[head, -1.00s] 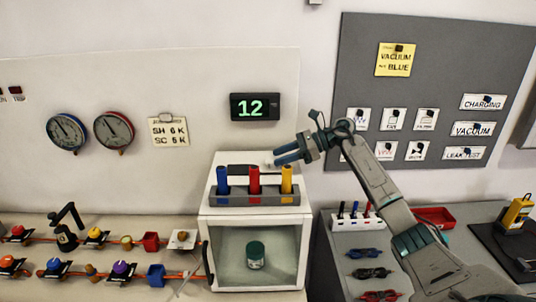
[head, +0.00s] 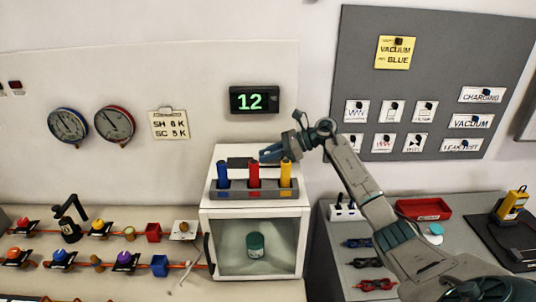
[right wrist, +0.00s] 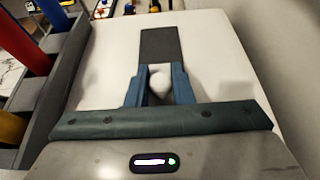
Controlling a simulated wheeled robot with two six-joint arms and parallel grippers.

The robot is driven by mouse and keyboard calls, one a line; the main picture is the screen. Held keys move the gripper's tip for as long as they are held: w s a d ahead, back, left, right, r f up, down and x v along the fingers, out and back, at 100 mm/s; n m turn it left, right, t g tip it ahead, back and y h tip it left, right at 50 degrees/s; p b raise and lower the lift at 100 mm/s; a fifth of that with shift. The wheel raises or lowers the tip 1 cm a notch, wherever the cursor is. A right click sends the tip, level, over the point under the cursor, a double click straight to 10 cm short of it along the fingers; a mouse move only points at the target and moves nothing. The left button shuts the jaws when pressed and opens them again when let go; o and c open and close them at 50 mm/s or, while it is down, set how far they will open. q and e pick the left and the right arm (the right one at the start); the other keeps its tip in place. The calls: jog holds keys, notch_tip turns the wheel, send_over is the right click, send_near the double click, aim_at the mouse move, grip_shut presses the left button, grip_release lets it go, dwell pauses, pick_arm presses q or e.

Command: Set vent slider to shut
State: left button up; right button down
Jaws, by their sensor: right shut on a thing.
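The vent slider has a dark track (head: 238,162) on top of the white box (head: 212,178), behind the rack of coloured cylinders. In the right wrist view the dark track (right wrist: 160,48) runs away from me, and the slider's rounded white knob (right wrist: 159,84) is at its near end. My right gripper (head: 267,154) reaches in from the right over the box top. In the right wrist view its blue fingers (right wrist: 159,88) are shut on the knob, one on each side. In the head view the knob is hidden by the gripper. My left gripper is not in view.
A grey rack (head: 233,193) with blue, red and yellow cylinders stands just in front of the track. A display (head: 254,100) reading 12 hangs on the wall behind. A red tray (head: 424,209) lies on the right bench. Valves on red pipes fill the left bench.

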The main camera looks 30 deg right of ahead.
aim_at(241, 162)
jog(key=shift+w+a+f+b, duration=0.15)
jog(key=shift+w+a+b, duration=0.1)
jog(key=shift+a+b, duration=0.2)
jog(key=w+a+b, duration=0.1)
jog(key=a, duration=0.1)
jog(key=w+a+b, duration=0.2)
jog(key=a+b, duration=0.1)
jog(key=shift+w+a, duration=0.25)
jog(key=shift+a, duration=0.05)
jog(key=shift+w+a, duration=0.15)
jog(key=shift+a, duration=0.15)
jog(key=shift+r, duration=0.25)
jog(key=shift+d, duration=0.1)
jog(key=c, duration=1.4)
grip_release()
jog(key=shift+o, duration=0.7)
jog(key=shift+w+a, duration=0.1)
jog(key=shift+a, duration=0.15)
jog(key=shift+d, duration=0.1)
